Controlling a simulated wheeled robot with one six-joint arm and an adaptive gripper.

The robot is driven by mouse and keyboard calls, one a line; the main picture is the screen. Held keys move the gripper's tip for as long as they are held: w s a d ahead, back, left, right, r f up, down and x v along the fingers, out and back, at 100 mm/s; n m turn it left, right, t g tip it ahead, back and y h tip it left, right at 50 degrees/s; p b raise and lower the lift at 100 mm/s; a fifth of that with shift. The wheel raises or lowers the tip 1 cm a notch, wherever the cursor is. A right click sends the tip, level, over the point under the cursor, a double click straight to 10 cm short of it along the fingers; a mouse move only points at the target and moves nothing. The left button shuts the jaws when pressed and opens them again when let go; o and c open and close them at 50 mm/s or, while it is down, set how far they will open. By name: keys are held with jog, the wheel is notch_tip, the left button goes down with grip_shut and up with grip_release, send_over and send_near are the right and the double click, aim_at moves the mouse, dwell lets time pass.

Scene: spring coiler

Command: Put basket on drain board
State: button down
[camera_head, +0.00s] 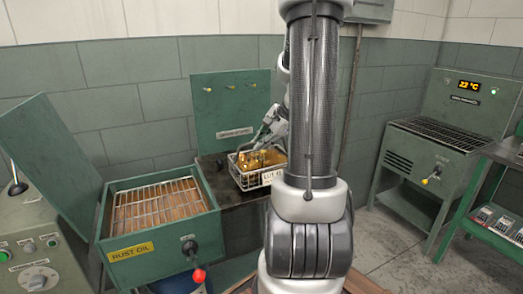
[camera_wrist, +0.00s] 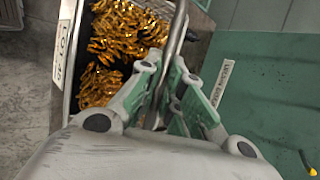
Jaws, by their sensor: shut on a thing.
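The basket (camera_head: 246,182) is a pale wire basket with a white lot label, filled with golden springs. My gripper (camera_head: 268,131) is above it, shut on its bar handle. In the wrist view, my gripper (camera_wrist: 165,86) has its green-padded fingers closed around the grey handle, with the basket's rim (camera_wrist: 69,95) and springs beyond. The basket is at the dark flat top (camera_head: 214,167) before an upright green panel, apparently the drain board; I cannot tell whether it touches that top. The panel's sign is too small to read. My arm hides the area right of the basket.
Left of the basket stands a green tank (camera_head: 150,246) marked RUST OIL, lid raised, with a wire rack (camera_head: 155,205) inside and a red-knobbed lever (camera_head: 198,275) in front. A control console (camera_head: 40,250) is far left. At right is a green machine (camera_head: 440,135) with a grille top.

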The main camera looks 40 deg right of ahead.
aim_at(262, 157)
jog(key=shift+f, duration=1.2)
jog(key=c, duration=1.6)
grip_release()
jog(key=shift+f, duration=0.15)
jog(key=shift+o, duration=0.2)
